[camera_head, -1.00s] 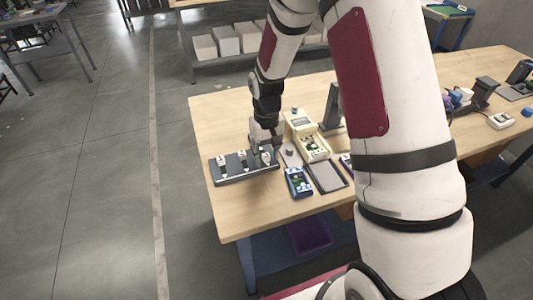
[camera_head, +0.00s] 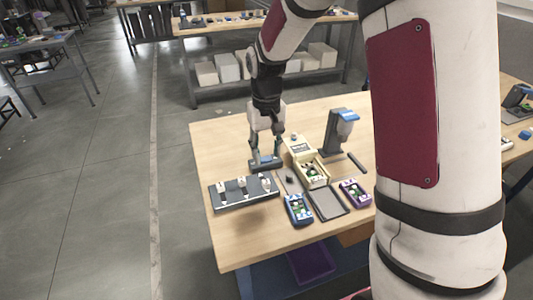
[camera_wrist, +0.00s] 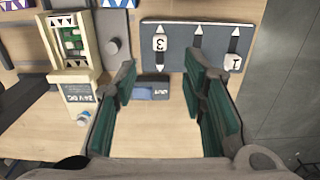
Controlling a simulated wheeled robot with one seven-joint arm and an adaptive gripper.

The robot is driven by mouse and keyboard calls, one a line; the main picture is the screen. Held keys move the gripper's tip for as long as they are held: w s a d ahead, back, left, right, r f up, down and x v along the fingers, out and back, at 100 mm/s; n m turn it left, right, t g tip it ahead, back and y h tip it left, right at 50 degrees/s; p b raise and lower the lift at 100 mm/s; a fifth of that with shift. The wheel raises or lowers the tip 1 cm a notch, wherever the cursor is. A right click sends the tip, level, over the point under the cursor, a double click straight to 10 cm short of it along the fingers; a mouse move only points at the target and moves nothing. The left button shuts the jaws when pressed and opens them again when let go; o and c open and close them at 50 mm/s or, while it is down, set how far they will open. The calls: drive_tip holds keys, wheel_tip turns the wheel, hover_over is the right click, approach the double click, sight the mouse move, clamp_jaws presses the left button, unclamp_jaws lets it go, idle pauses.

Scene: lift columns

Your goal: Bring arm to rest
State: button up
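My arm reaches over the wooden table, with its large white links at the right of the head view. My gripper (camera_head: 265,157) points down at the table's left part, behind the slider board (camera_head: 230,198). In the wrist view my gripper (camera_wrist: 158,82) is open, its green-padded fingers wide apart. A small dark block with a blue face (camera_wrist: 152,90) shows between and beyond the fingertips; it also shows below my gripper in the head view (camera_head: 264,163). I see no contact with it. The slider board (camera_wrist: 180,42) has several slots with white labelled sliders.
A beige box (camera_head: 313,172), a blue device (camera_head: 298,209), a grey tray (camera_head: 327,203) and a purple device (camera_head: 355,193) stand right of my gripper. A dark stand (camera_head: 334,132) is behind them. Bare tabletop (camera_head: 218,145) lies left of my gripper.

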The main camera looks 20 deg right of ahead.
idle(0.3)
drive_tip(key=s+r+t, duration=0.2)
drive_tip(key=s+r, duration=0.8)
drive_tip(key=r, duration=0.4)
drive_tip(key=s+r+t, duration=0.1)
drive_tip(key=s+r, duration=0.1)
drive_tip(key=s, duration=0.5)
drive_tip(key=s+r+t, duration=0.2)
drive_tip(key=s+r, duration=0.1)
drive_tip(key=s, duration=0.5)
drive_tip(key=shift+d, duration=0.1)
